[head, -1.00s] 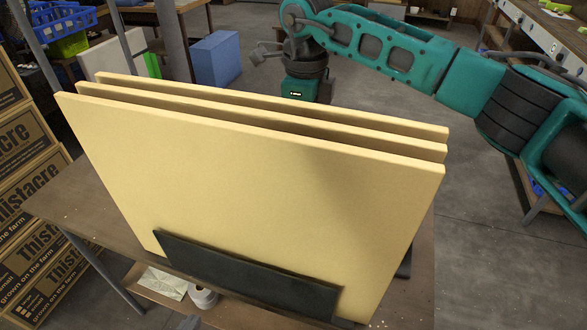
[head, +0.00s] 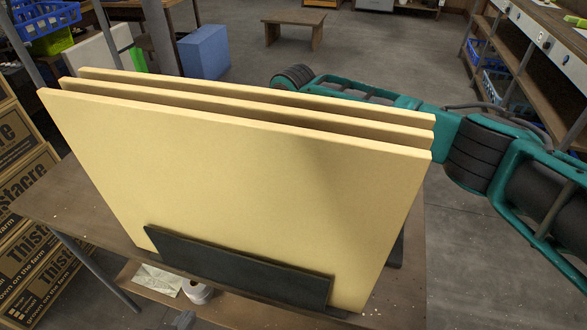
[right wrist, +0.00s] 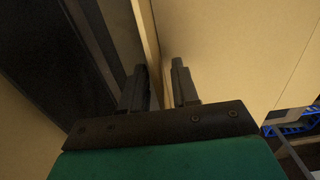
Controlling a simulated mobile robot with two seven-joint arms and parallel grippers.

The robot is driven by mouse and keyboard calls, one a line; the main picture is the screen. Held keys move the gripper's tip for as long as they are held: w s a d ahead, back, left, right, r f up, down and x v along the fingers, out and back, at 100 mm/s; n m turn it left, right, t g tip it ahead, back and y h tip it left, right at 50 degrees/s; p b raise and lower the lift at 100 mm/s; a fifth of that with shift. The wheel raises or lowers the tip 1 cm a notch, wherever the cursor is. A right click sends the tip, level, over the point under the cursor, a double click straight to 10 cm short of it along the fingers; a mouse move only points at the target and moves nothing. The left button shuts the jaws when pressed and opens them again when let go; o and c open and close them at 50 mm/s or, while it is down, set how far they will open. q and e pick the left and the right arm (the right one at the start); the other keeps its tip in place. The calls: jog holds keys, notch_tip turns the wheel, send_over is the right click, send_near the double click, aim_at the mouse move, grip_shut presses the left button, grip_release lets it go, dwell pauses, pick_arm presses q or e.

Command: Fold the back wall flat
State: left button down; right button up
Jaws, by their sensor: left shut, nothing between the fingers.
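Three pale yellow panels stand upright, one behind another, on the brown table: front panel (head: 235,190), middle panel (head: 250,110) and rear panel (head: 260,95). A dark, low bracket (head: 240,265) stands against the foot of the front one. I cannot tell which part is the back wall.
The brown table (head: 85,205) has bare room at the left. A white roll (head: 198,293) and a paper sheet (head: 160,280) lie on a lower shelf. Printed cartons (head: 40,255) are stacked at left. A blue block (head: 204,52) and a low bench (head: 292,28) stand behind.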

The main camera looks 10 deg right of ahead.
grip_shut()
dwell(1.4)
